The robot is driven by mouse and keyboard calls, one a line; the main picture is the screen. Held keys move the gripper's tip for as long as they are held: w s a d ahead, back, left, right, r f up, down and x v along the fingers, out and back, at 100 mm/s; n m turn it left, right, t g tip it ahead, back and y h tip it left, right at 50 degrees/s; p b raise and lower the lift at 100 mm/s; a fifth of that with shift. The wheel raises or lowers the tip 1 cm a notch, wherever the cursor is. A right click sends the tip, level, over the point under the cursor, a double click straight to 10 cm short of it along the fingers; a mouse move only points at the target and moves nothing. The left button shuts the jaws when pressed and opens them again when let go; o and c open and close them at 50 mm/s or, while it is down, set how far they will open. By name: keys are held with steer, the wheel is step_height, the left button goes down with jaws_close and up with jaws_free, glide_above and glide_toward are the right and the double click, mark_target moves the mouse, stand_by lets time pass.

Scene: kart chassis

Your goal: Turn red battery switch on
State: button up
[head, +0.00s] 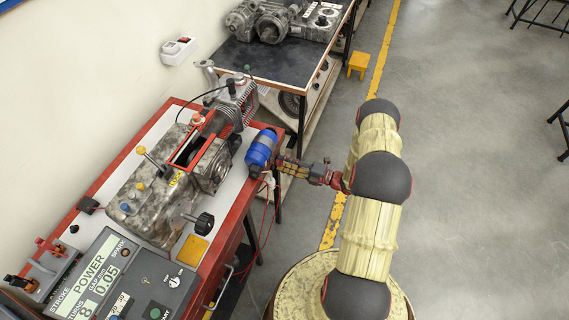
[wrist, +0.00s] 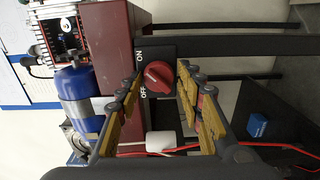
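The red battery switch (wrist: 158,74) is a round red knob on a dark plate in the wrist view. The words ON and OFF are printed along the plate's left side, ON above OFF in the picture. I cannot tell clearly which label the knob points to. My gripper (wrist: 161,66) is open, with its yellow-padded fingers on either side of the knob and a visible gap to each. Whether the fingertips reach the knob's depth is unclear. In the head view my gripper (head: 277,167) is beside the bench's right edge, and the switch is hidden.
A blue cylinder (head: 262,150) is close to my gripper; it also shows in the wrist view (wrist: 82,97). Red wires hang below it. The red-framed bench (head: 228,228) carries an engine (head: 160,200) and a control panel (head: 130,285). Open floor lies to the right.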

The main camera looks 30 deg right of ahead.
steer(key=shift+o, duration=1.2)
steer(key=v, duration=1.2)
